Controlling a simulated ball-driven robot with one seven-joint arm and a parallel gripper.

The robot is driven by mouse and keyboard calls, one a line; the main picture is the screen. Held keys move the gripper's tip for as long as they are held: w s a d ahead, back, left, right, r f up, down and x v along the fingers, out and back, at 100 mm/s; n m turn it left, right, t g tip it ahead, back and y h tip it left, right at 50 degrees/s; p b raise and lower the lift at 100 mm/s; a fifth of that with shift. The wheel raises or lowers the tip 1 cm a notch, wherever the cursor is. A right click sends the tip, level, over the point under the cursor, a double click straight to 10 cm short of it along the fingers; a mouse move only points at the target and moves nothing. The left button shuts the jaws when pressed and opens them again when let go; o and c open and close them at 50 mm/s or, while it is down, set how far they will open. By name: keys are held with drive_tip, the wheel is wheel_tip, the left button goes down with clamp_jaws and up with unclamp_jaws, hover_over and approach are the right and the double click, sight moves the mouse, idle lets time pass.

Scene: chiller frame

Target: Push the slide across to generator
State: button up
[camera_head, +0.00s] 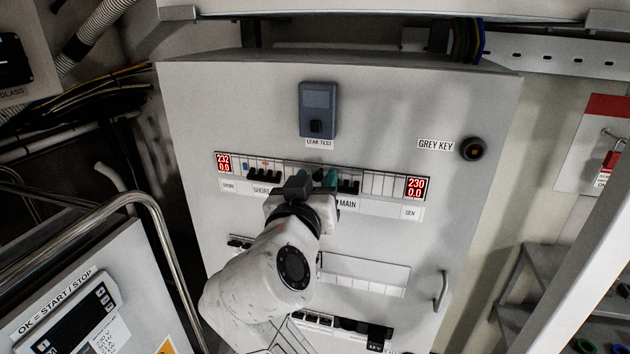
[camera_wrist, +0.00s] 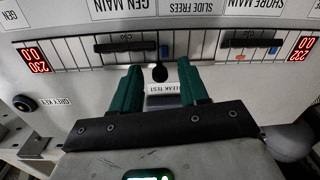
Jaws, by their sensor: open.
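A row of switches runs across the grey panel (camera_head: 230,100). In the wrist view, which is upside down, a dark round knob (camera_wrist: 160,73), apparently the slide's handle, shows between my fingertips below the SLIDE FREES label (camera_wrist: 187,8). My gripper (camera_wrist: 157,72) is open, its green fingers on either side of the knob; I cannot tell whether either touches it. In the head view my gripper (camera_head: 318,180) is at the middle of the row and hides the slide. The GEN MAIN switch bank (camera_wrist: 125,46) is left in the wrist view, the SHORE MAIN bank (camera_wrist: 250,43) right.
A red display reading 232 (camera_head: 223,162) sits at the row's left end, one reading 230 (camera_head: 416,187) at its right end. The LEAK TEST box (camera_head: 318,108) is above my gripper. A key switch (camera_head: 472,149) and a handle (camera_head: 440,291) stick out at right.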

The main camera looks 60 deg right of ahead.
sight(286, 166)
clamp_jaws()
idle(0.5)
drive_tip(key=w, duration=0.2)
drive_tip(key=w+a+b, duration=0.1)
drive_tip(key=w, duration=0.1)
drive_tip(key=w+a+b, duration=0.1)
drive_tip(key=w, duration=0.1)
drive_tip(key=shift+w+a+f, duration=0.1)
drive_tip(key=shift+a, duration=0.05)
drive_tip(key=shift+w+a, duration=0.2)
drive_tip(key=shift+w, duration=0.3)
drive_tip(key=shift+r, duration=0.2)
unclamp_jaws()
drive_tip(key=shift+f, duration=0.1)
drive_tip(key=shift+a, duration=0.1)
